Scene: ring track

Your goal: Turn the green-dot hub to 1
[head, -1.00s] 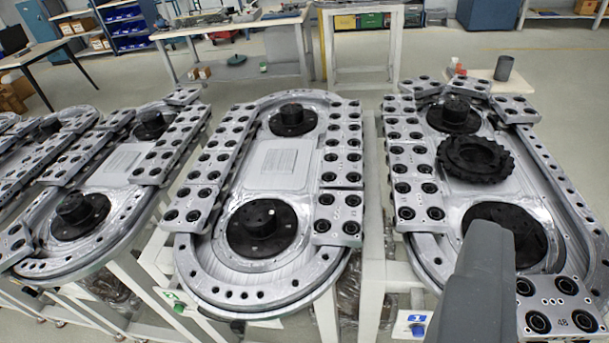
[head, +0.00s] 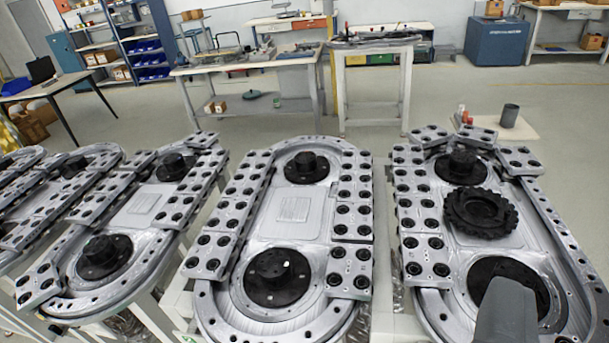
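Ring tracks with black round hubs fill the lower picture. The middle track (head: 293,208) has a near hub (head: 277,277) and a far hub (head: 306,167). The left track's near hub (head: 104,256) and the right track's near hub (head: 509,282) also show. A sliver of green tag (head: 187,338) shows at the bottom edge, below the middle track's near left end. I cannot make out a green dot or a number on any hub. My gripper's fingers are not in view; only a grey part of mine shows at the lower right.
A loose black toothed ring (head: 480,212) lies on the right track. Metal blocks (head: 352,201) with black rollers line the track sides. Workbenches (head: 255,66) and a blue cabinet (head: 497,42) stand behind.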

